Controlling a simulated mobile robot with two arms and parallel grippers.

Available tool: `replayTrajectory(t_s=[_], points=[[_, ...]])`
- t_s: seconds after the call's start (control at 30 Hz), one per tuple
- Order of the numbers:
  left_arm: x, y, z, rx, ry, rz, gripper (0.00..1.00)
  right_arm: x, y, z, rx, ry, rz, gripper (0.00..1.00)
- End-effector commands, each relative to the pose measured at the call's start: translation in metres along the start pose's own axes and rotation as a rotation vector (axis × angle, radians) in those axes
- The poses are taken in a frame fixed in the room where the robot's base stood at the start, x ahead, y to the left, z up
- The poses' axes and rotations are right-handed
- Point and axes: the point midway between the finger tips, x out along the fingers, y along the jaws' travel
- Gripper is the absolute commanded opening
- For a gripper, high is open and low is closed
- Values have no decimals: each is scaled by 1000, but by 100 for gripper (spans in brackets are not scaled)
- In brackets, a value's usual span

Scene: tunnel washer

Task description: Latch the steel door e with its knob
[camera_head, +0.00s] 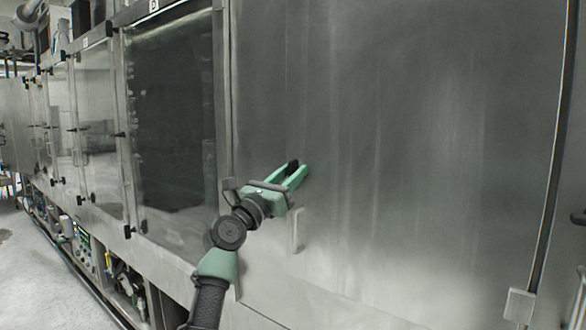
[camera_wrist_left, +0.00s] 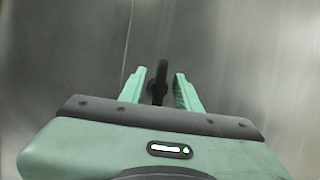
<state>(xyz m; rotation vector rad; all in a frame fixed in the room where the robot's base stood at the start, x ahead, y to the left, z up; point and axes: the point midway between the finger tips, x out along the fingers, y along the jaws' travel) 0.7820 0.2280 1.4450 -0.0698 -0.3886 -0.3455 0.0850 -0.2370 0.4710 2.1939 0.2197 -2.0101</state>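The steel door (camera_head: 400,130) is the large, plain grey panel filling the middle and right of the head view; it looks flush with the machine front. No letter shows on it. A black knob (camera_wrist_left: 158,88) is between the two green fingers of my left gripper (camera_wrist_left: 159,82) in the wrist view. Gaps show on both sides of the knob, so the fingers are open around it. In the head view my left gripper (camera_head: 297,171) is at the door's left part, with the knob partly hidden by the fingers. My right gripper is not in view.
A pale upright handle (camera_head: 298,230) sits on the panel just below my gripper. To the left is a dark-windowed door (camera_head: 170,110) under a label D, with further doors beyond. Pipes and fittings run below. Open floor (camera_head: 30,270) lies at lower left.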

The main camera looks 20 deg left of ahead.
Motion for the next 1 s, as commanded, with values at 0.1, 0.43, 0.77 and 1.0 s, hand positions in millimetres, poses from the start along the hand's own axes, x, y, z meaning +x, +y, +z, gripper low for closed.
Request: replayTrajectory(t_s=[0.1, 0.43, 0.77, 1.0], points=[[6, 1, 0, 1, 1, 1, 33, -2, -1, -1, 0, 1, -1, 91], [6, 0, -1, 2, 1, 1, 8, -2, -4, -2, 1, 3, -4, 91], [6, 0, -1, 14, 1, -4, 0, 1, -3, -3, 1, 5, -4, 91], [5, 1, -3, 102, 1, -39, 0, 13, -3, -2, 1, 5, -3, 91]])
